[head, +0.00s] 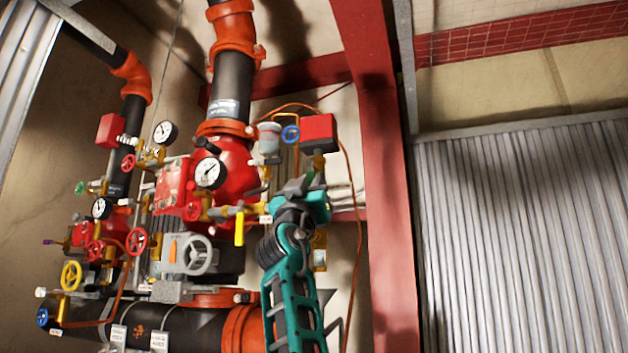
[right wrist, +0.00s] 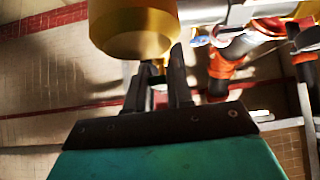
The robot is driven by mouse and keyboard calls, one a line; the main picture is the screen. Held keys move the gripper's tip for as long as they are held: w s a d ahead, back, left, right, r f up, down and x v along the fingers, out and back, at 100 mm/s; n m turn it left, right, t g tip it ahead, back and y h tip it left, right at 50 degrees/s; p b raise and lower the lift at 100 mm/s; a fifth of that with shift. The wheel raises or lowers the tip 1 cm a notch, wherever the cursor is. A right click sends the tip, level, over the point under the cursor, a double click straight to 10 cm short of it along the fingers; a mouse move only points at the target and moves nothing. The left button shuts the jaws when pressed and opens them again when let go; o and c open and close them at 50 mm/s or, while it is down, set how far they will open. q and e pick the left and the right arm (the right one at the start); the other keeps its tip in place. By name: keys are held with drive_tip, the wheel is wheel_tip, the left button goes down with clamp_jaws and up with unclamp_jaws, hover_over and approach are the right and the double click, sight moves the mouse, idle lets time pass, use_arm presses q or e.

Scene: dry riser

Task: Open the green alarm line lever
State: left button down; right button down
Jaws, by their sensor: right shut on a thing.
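My right gripper (head: 297,186) is raised to the valve assembly, at the right of its red body, below a red box. In the right wrist view its two dark fingers (right wrist: 159,76) stand close together just under a large brass-coloured round fitting (right wrist: 136,27). They are shut on a small part between them, mostly hidden by the fingers. I see no clear green lever; the gripper covers that spot in the head view. A yellow lever (head: 239,227) hangs down just left of the gripper. A small green handwheel (head: 80,188) is far left. My left gripper is not in view.
The red box (head: 318,133) and a blue handwheel (head: 290,133) sit close above the gripper. A red steel column (head: 385,200) stands to the right, before corrugated wall (head: 520,240).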

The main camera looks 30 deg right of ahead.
drive_tip(key=shift+w+m+g+h, duration=0.1)
drive_tip(key=shift+m+g+h, duration=0.35)
drive_tip(key=shift+m, duration=0.45)
drive_tip(key=c, duration=1.1)
unclamp_jaws()
drive_tip(key=shift+a, duration=0.1)
drive_tip(key=shift+f, duration=0.1)
drive_tip(key=b+v, duration=0.4)
drive_tip(key=v, duration=0.8)
drive_tip(key=shift+s+a+f, duration=0.2)
drive_tip(key=shift+s+a, duration=0.05)
drive_tip(key=shift+a, duration=0.05)
